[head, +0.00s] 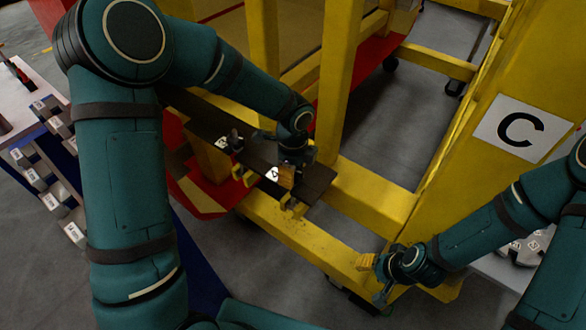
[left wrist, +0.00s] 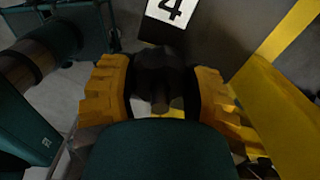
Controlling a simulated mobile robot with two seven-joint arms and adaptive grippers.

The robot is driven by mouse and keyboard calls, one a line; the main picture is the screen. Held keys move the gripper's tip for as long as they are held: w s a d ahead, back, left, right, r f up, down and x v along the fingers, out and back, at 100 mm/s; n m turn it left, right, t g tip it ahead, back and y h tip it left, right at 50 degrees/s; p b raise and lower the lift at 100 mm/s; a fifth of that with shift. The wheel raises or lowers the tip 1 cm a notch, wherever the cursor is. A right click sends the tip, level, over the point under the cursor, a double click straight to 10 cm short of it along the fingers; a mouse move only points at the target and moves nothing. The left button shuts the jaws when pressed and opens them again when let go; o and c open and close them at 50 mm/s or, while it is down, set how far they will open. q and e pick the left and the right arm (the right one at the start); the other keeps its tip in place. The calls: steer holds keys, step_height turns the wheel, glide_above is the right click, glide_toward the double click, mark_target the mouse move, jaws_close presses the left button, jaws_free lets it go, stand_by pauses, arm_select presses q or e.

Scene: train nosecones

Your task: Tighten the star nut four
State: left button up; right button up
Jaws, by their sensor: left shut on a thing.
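My left gripper (head: 286,178) is at the near end of a dark plate on the yellow frame, beside a white label (head: 272,174). In the left wrist view the label (left wrist: 171,10) reads 4. There, the left gripper's (left wrist: 160,98) yellow ribbed fingers are shut on the dark star nut four (left wrist: 157,78), one finger on each side. The nut is hidden in the head view, and its lower part is hidden in the wrist view. My right gripper (head: 372,280) is open and appears empty, low at the right, close to the yellow frame.
Another dark knob (head: 235,140) with a label stands farther along the dark plate (head: 205,122). Yellow posts and beams (head: 338,80) rise close to the left arm. A yellow panel marked C (head: 520,128) stands at the right. Grey parts (head: 58,195) lie on a left table.

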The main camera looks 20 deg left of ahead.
stand_by(0.4)
arm_select(q)
steer(key=o, duration=1.2)
step_height(320, 180, up, 12)
steer(key=shift+r, duration=0.1)
